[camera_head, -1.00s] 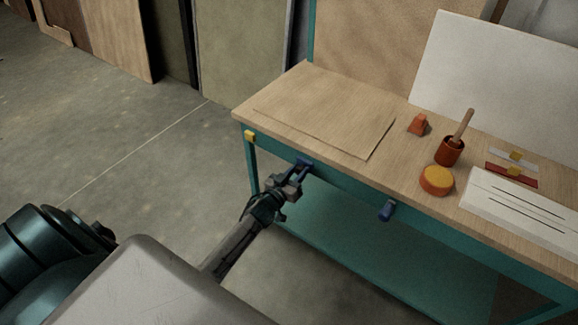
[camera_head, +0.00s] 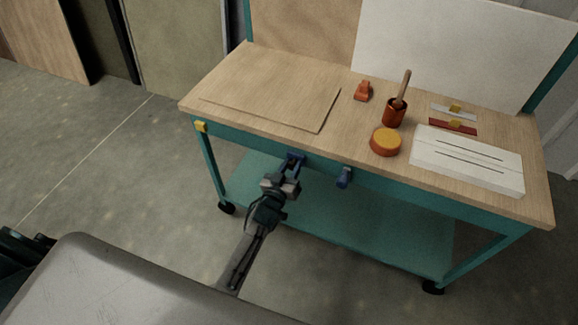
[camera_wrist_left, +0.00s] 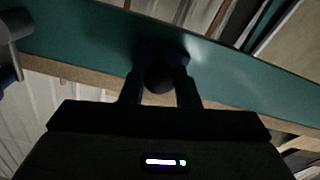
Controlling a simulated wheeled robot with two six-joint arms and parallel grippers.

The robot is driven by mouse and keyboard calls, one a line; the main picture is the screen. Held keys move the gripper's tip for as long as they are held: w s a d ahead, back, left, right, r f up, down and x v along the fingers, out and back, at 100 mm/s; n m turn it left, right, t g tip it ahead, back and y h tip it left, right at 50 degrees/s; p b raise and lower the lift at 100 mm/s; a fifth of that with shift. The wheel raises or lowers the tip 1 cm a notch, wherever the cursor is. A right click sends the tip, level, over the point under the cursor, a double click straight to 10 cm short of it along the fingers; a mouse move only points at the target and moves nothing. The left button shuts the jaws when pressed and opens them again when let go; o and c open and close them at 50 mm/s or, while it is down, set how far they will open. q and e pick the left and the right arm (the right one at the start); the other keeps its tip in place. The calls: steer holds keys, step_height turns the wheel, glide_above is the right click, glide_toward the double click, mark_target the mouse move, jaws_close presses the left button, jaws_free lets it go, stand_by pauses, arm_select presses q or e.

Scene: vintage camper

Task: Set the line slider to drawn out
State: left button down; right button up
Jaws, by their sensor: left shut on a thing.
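A dark blue slider piece (camera_head: 293,157), apparently the line slider, sits on the teal front edge of the workbench (camera_head: 240,85). My left gripper (camera_head: 285,174) is shut on it; in the left wrist view the fingers (camera_wrist_left: 160,92) close around a dark rounded knob (camera_wrist_left: 160,76). A second blue piece (camera_head: 344,177) is on the same front edge to its right, with a gap between them. A yellow piece (camera_head: 201,126) marks the left end of that edge. My right gripper is not in view.
On the bench top lie a thin wooden sheet (camera_head: 270,100), an orange block (camera_head: 362,91), a brown cup with a stick (camera_head: 394,112), a round orange-yellow tub (camera_head: 386,142) and a white slotted block (camera_head: 470,158). A teal lower shelf (camera_head: 350,220) is below. Floor at left is clear.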

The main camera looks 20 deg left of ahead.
arm_select(q)
steer(key=c, duration=1.1)
jaws_free()
steer(key=shift+s, duration=0.1)
steer(key=s, duration=1)
steer(key=shift+s+a, duration=0.35)
steer(key=shift+a, duration=0.1)
steer(key=shift+f, duration=0.1)
steer(key=s+a+f+g, duration=0.25)
steer(key=s+f, duration=0.25)
steer(key=f, duration=0.5)
steer(key=s+a+f+g+y, duration=0.1)
steer(key=s+f+g, duration=0.4)
steer(key=f, duration=0.5)
steer(key=s+a+f+g, duration=0.2)
steer(key=s+f, duration=0.4)
steer(key=f, duration=0.4)
steer(key=s+a+f+g, duration=0.1)
steer(key=s+f, duration=0.3)
steer(key=s, duration=0.5)
steer(key=s+a+f+m+g, duration=0.1)
steer(key=s+f+g, duration=0.3)
steer(key=s, duration=0.5)
steer(key=s+a+f+m+g+y, duration=0.1)
steer(key=s+a+f+g, duration=0.1)
steer(key=s+f, duration=0.3)
steer(key=s+a, duration=0.1)
steer(key=s, duration=0.3)
steer(key=shift+a, duration=0.2)
